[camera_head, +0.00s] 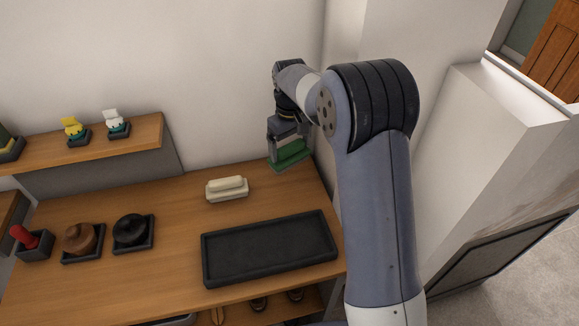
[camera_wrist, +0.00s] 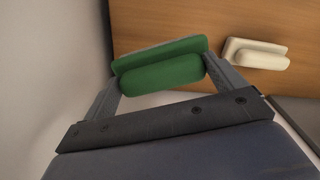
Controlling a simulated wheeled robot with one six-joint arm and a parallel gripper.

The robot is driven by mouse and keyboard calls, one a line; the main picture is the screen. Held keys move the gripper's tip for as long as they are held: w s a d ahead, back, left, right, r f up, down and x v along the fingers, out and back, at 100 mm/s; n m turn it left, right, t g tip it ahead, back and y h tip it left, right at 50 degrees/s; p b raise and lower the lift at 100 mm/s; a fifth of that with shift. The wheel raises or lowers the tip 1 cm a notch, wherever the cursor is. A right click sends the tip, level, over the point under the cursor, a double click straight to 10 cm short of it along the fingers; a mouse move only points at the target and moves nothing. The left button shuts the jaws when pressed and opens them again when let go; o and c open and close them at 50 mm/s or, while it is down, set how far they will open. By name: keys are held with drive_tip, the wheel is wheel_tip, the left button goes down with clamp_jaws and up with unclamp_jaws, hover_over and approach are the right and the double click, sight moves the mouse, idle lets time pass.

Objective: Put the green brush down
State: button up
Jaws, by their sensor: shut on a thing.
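The green brush (camera_head: 291,156) is held in my gripper (camera_head: 288,148) near the back right corner of the wooden bench top (camera_head: 180,218). In the wrist view the green brush (camera_wrist: 162,70) sits between the two fingers of my gripper (camera_wrist: 160,78), which are shut on it. The brush seems to be above the bench top, but I cannot tell how high. My gripper partly covers it in the head view.
A cream brush (camera_head: 227,188) lies on the bench left of my gripper. A black tray (camera_head: 222,275) lies in front. Brown (camera_head: 82,240) and black (camera_head: 132,230) round items and a red-handled item (camera_head: 30,238) stand in holders at left. The wall is close behind.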

sight(290, 146)
wheel_tip(290, 146, down, 8)
drive_tip(key=shift+f+p, duration=0.1)
drive_tip(key=shift+p, duration=0.7)
drive_tip(key=shift+f, duration=0.1)
drive_tip(key=o, duration=0.7)
drive_tip(key=shift+s, duration=0.1)
drive_tip(key=shift+o, duration=0.2)
wheel_tip(290, 146, up, 12)
drive_tip(key=shift+r+b, duration=0.1)
drive_tip(key=shift+b, duration=0.85)
